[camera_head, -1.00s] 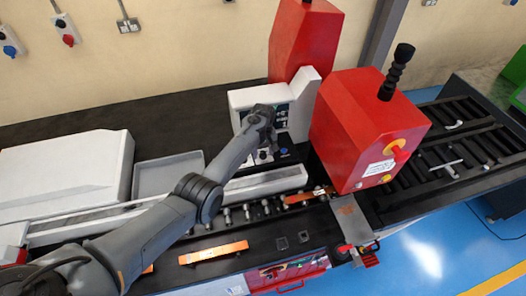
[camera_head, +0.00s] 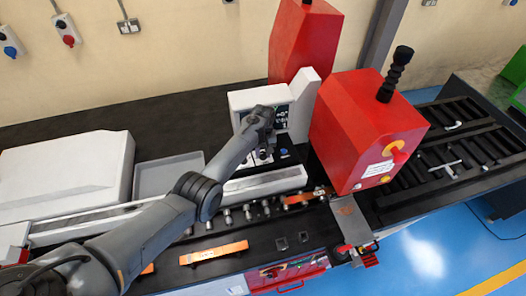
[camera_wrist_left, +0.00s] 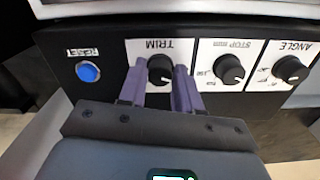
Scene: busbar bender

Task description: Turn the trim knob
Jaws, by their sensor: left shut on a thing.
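The black trim knob (camera_wrist_left: 161,69) sits under the upside-down TRIM label on the control panel in the left wrist view. My left gripper (camera_wrist_left: 160,82) has its two purple fingers on either side of the knob, shut on it. In the head view my left gripper (camera_head: 262,150) is at the front of the white control box (camera_head: 243,99), and the knob is hidden behind it. My right gripper does not show.
A blue RESET button (camera_wrist_left: 88,72) is on one side of the trim knob. The STOP mm knob (camera_wrist_left: 228,69) and ANGLE knob (camera_wrist_left: 289,69) are on the other. A red machine head (camera_head: 360,125) stands right of the control box, and a grey tray (camera_head: 168,174) lies left.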

